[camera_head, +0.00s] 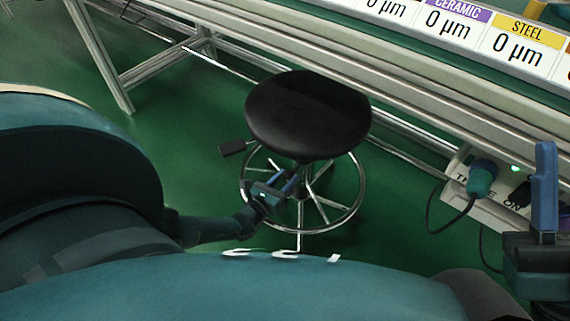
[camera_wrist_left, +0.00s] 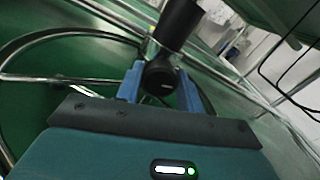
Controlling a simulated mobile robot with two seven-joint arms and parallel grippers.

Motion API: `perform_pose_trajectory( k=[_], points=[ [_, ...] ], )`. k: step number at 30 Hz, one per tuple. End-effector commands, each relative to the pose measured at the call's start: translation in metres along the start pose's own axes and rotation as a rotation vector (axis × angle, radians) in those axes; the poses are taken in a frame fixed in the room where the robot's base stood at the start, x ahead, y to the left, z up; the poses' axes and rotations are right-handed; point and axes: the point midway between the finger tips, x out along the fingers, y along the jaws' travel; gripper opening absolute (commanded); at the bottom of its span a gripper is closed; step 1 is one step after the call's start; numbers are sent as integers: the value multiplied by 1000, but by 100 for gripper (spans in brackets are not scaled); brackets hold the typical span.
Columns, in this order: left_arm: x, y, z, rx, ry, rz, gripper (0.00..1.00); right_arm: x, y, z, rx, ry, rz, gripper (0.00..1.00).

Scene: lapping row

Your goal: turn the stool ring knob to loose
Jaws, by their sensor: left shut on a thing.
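The stool has a round black seat (camera_head: 308,112) and a chrome foot ring (camera_head: 362,190) with spokes around its column. My left gripper (camera_head: 287,182) reaches under the seat at the column, inside the ring's outline. In the left wrist view, its blue fingers (camera_wrist_left: 159,84) are shut on a round black knob (camera_wrist_left: 158,77) with a small pale mark, below the black column (camera_wrist_left: 180,22). In the head view the knob is hidden by the gripper and seat. My right gripper (camera_head: 545,190) shows at the right edge, blue finger upright; its opening is unclear.
A black lever paddle (camera_head: 232,147) sticks out left of the seat. A metal bench frame (camera_head: 420,75) runs behind the stool. A teal plug with a cable (camera_head: 481,177) sits in a white panel at right. Green floor (camera_head: 180,100) is clear to the left.

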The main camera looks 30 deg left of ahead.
Motion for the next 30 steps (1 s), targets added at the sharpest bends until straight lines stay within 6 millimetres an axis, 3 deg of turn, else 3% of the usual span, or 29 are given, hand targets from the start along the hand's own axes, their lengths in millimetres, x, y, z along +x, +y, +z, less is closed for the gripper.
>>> perform_pose_trajectory(
  k=[30],
  points=[
    [0,-2,0,891,-4,-1,14,0,-1,0,2,-2,-1,36]
  ],
)
